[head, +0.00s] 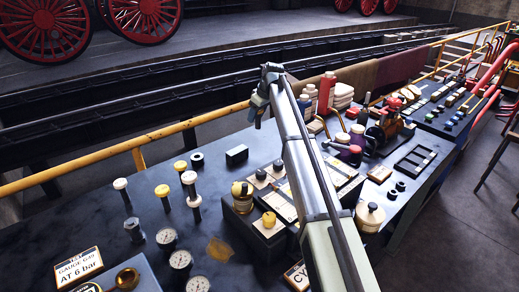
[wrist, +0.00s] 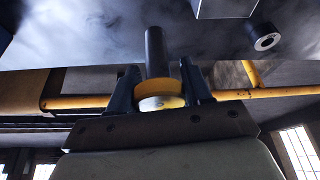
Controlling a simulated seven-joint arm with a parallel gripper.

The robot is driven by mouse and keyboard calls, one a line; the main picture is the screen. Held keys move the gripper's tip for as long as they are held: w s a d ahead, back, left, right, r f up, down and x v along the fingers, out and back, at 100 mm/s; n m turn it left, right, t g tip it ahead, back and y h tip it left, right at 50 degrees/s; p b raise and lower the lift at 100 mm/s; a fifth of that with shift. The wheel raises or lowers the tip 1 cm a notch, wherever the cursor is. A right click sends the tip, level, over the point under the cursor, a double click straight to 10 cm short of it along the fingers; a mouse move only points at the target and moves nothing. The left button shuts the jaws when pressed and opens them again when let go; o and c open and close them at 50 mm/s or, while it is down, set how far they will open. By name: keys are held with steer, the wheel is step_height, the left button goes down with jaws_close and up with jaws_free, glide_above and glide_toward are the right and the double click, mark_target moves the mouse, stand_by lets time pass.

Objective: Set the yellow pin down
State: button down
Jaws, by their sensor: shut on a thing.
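My gripper (wrist: 160,88) is shut on the yellow pin (wrist: 171,88) in the wrist view. One finger lies on each side of its yellow head, which has a pale end face. Its dark round shaft (wrist: 155,50) points away from the gripper, towards the dark tabletop (wrist: 110,32). I cannot tell whether the shaft touches the tabletop. In the head view my gripper (head: 258,108) is at the far side of the table, near the yellow rail, and the held pin cannot be made out there.
Gauges (head: 181,260) lie nearer. A yellow rail (head: 120,146) runs behind the table.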

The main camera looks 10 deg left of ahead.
steer(key=shift+w+d+f, duration=0.1)
steer(key=shift+d, duration=0.2)
steer(key=shift+f, duration=4.85)
steer(key=shift+f, duration=0.1)
steer(key=shift+c, duration=2.4)
jaws_free()
steer(key=v, duration=1.2)
